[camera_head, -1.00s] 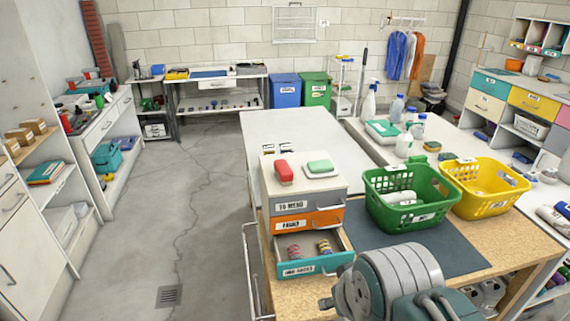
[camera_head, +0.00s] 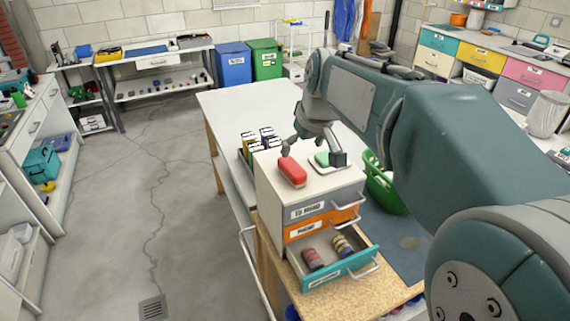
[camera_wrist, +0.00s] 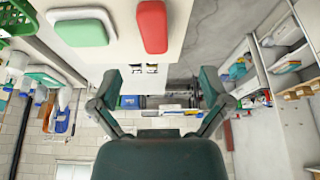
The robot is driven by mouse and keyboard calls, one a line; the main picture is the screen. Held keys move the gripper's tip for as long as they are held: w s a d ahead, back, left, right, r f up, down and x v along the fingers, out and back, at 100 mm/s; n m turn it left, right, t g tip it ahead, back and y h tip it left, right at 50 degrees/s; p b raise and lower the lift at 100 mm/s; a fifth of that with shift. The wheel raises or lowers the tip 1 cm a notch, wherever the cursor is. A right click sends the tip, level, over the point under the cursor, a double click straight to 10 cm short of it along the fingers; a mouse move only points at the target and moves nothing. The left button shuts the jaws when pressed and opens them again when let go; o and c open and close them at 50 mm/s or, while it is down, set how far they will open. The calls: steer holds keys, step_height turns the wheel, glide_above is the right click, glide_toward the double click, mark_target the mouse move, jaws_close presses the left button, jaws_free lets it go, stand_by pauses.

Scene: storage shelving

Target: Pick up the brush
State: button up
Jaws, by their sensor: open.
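A red, rounded oblong item (camera_head: 292,171) lies on the pale top of a small drawer unit. A green-and-white one (camera_head: 324,158) lies beside it, partly hidden by my gripper. I cannot tell for certain which is the brush. Both show at the top of the wrist view, the red item (camera_wrist: 152,25) right of the green-and-white item (camera_wrist: 82,28). My gripper (camera_head: 314,151) is open and empty, over the back part of the unit's top. In the wrist view, the spread fingers of my gripper (camera_wrist: 160,84) have nothing between them, and both items lie beyond the fingertips.
The unit's teal bottom drawer (camera_head: 340,268) is pulled out, holding two striped items. A black holder with yellow-labelled boxes (camera_head: 258,143) stands behind left. A green basket (camera_head: 381,190) is right, partly hidden by my arm. The white table (camera_head: 240,105) behind is mostly clear.

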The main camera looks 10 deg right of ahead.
mark_target(292, 165)
steer(key=shift+w+d+f, duration=0.1)
steer(key=shift+w+f, duration=0.05)
steer(key=shift+w, duration=0.8)
steer(key=x, duration=0.4)
steer(key=shift+w+d+f, duration=0.1)
steer(key=shift+d+f, duration=0.05)
steer(key=shift+f, duration=0.2)
steer(key=shift+w+a+f, duration=0.25)
steer(key=shift+f, duration=0.25)
steer(key=x, duration=0.5)
steer(key=shift+w+d+r, duration=0.1)
steer(key=shift+w, duration=0.05)
steer(key=c, duration=1.2)
